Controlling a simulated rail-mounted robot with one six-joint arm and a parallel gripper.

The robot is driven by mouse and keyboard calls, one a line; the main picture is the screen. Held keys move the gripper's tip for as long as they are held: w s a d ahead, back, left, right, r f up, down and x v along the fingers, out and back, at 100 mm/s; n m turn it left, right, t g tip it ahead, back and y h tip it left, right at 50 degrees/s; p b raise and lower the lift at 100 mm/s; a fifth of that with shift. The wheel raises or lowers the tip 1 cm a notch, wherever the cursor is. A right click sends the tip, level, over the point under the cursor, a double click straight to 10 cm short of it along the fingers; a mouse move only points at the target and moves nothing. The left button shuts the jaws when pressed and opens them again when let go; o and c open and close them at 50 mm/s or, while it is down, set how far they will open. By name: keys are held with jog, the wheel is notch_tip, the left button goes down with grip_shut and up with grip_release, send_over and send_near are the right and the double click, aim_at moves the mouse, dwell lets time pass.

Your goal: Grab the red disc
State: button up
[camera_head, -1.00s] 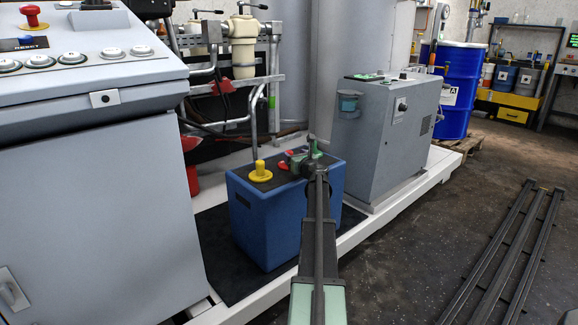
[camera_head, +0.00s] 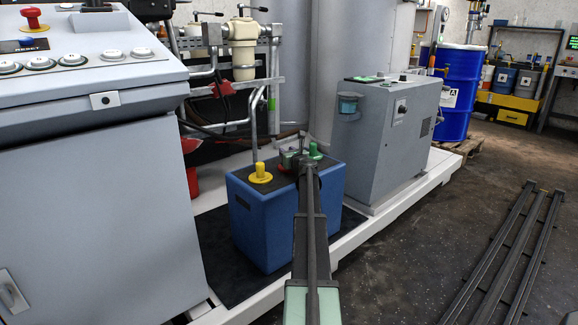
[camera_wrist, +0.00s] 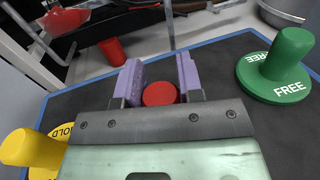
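The red disc (camera_wrist: 160,93) shows in the wrist view between the two purple finger pads of my gripper (camera_wrist: 161,80). My gripper is open, with one pad on each side of the red part. Whether either pad touches it I cannot tell. The gripper body hides its near side. In the head view my gripper (camera_head: 298,156) is over the top of the blue box (camera_head: 270,225), and a bit of the red disc (camera_head: 282,168) shows at its left.
A green disc with a knob marked FREE (camera_wrist: 278,72) is to the right on the dark box top. A yellow disc with a knob (camera_wrist: 30,148) is at the left. A red cylinder (camera_wrist: 113,52) and pipes are beyond. A grey cabinet (camera_head: 385,140) stands right of the box.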

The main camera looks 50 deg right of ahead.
jog(key=shift+c, duration=1.3)
notch_tip(320, 180, up, 20)
jog(key=p, duration=2)
